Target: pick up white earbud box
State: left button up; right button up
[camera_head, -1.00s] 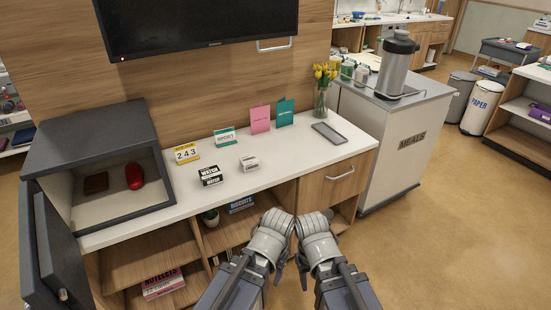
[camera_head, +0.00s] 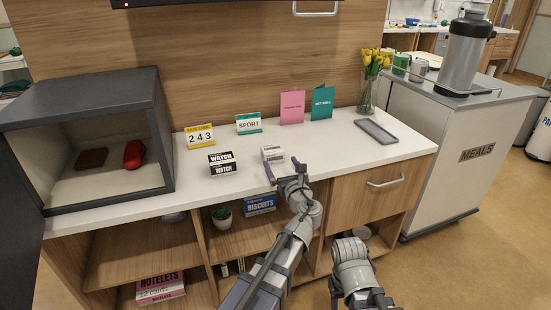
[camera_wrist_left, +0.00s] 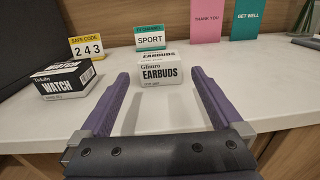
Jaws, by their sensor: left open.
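In the left wrist view the earbud box (camera_wrist_left: 161,72) shows the word EARBUDS and lies between and beyond the two purple fingers. My left gripper (camera_head: 285,170) is open and empty, just in front of the box at the counter's front edge, apart from it. My right arm (camera_head: 352,262) is low in front of the cabinet; its fingertips are not visible.
A black and white watch box (camera_head: 222,164) stands left of the earbud box. A SPORT sign (camera_head: 249,124) and a 243 safe-code sign (camera_head: 200,137) are behind. An open safe (camera_head: 110,202) is at left. A grey tray (camera_head: 376,131) and a flower vase (camera_head: 367,98) are at right.

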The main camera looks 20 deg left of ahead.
aim_at(270, 145)
pick_arm(q)
jog(key=shift+x, duration=6)
jog(key=shift+s+r, duration=0.1)
jog(key=shift+s, duration=0.05)
jog(key=c, duration=1.1)
